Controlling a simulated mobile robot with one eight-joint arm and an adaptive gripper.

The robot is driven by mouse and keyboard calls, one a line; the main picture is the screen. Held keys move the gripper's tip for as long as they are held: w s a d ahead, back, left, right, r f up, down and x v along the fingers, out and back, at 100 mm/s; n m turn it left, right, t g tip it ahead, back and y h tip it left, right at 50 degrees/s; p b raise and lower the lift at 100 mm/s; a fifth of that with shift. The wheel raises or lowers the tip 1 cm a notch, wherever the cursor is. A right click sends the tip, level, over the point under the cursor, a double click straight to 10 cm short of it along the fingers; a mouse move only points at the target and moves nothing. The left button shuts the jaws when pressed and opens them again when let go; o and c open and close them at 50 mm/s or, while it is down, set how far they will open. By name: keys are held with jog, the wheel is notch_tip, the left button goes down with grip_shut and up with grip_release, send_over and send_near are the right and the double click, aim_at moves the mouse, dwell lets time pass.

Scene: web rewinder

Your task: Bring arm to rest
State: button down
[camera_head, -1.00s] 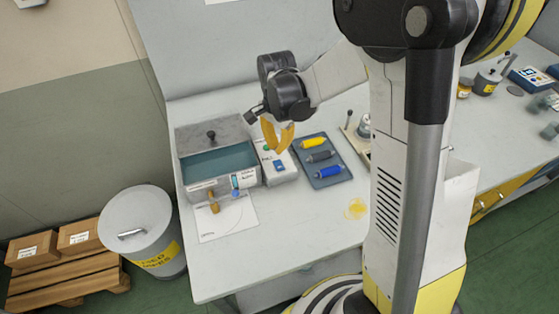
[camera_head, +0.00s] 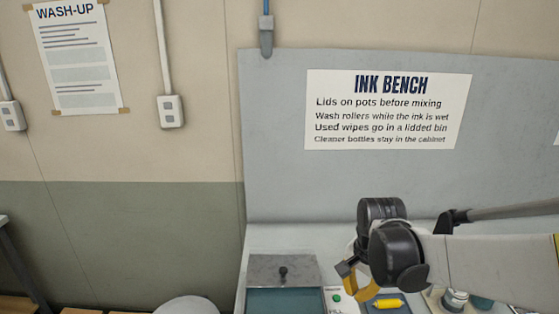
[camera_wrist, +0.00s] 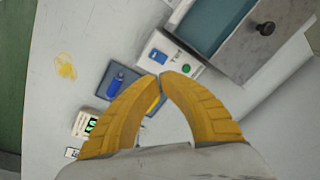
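My gripper (camera_head: 358,294) is at lower right in the head view, above the ink bench, with my arm reaching in from the right. In the wrist view its two yellow fingers (camera_wrist: 160,76) come together at the tips. Nothing is held between them. Below them lie a small white control box (camera_wrist: 166,57) with a blue switch and green button, and a dark blue tray (camera_wrist: 108,80) holding a blue roller (camera_wrist: 115,82). A yellow roller is partly hidden behind the fingers and also shows in the head view (camera_head: 388,303).
A grey basin (camera_head: 284,300) with a knobbed lid (camera_head: 283,268) stands left of the gripper. A backboard with an INK BENCH sign (camera_head: 388,110) rises behind. A white bin top (camera_head: 188,306) shows at the bottom.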

jog(key=s+r+n+t, duration=0.5)
jog(key=s+r+n, duration=0.3)
jog(key=s, duration=0.5)
jog(key=shift+s+r+n, duration=0.15)
jog(key=shift+s+n, duration=0.05)
jog(key=shift+n, duration=0.3)
